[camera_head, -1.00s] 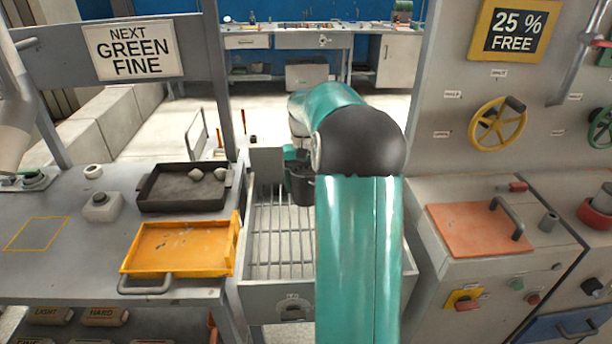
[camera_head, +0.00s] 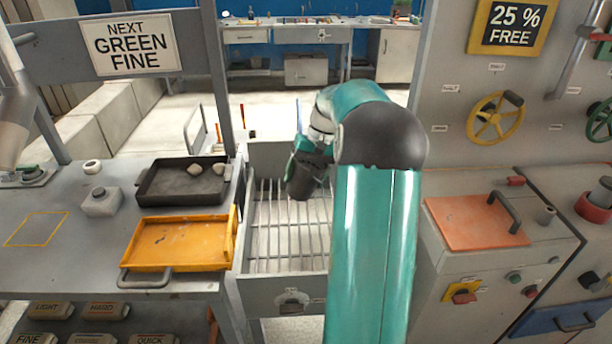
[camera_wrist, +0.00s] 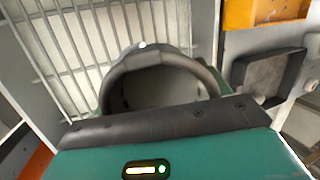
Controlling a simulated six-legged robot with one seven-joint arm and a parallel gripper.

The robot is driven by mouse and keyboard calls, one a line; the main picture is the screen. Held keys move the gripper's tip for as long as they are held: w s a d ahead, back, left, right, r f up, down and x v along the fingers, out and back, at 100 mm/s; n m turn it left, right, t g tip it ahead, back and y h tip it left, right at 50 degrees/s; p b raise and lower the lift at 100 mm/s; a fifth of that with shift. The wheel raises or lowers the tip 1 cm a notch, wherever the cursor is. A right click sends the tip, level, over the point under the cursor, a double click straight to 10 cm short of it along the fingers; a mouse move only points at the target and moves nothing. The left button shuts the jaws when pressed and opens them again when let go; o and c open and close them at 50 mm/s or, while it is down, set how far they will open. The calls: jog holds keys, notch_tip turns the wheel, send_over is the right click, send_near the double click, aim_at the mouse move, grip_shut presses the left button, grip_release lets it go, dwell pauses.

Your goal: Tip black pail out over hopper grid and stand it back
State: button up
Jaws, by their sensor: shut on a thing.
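The black pail (camera_head: 301,181) hangs from my gripper (camera_head: 309,156) above the hopper grid (camera_head: 268,232) in the head view. The pail is tilted, its lower end leaning toward the left. My gripper is shut on it, but the fingers' contact is partly hidden by my wrist. In the wrist view the pail's dark curved rim (camera_wrist: 150,56) shows close up over the pale bars of the grid (camera_wrist: 85,45). Whether anything is left inside the pail I cannot tell. No spilled material is clear on the grid.
Left of the hopper, a yellow tray (camera_head: 232,242) and a dark tray (camera_head: 150,197) with pale lumps lie on the grey bench (camera_head: 70,265). A grey cabinet with an orange lid (camera_head: 470,222) stands at the right. A wall post rises behind the bench.

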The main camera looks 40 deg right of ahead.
jog(key=shift+s+d+f+t+y, duration=0.1)
jog(key=shift+d+t+y, duration=0.05)
jog(key=shift+t+y, duration=0.3)
jog(key=shift+s+d+t+y, duration=0.1)
jog(key=shift+t+y, duration=0.25)
jog(key=shift+y, duration=0.2)
jog(key=shift+w+a+t+y, duration=0.15)
jog(key=shift+t+y, duration=0.15)
jog(key=shift+y, duration=0.2)
jog(key=t+y, duration=0.1)
jog(key=y, duration=0.1)
jog(key=shift+d+f+t+y, duration=0.2)
jog(key=shift+d+t+y, duration=0.1)
jog(key=shift+t, duration=0.1)
jog(key=shift+a+r+n, duration=0.1)
jog(key=shift+a+n, duration=0.05)
jog(key=shift+n, duration=0.15)
jog(key=shift+y, duration=0.3)
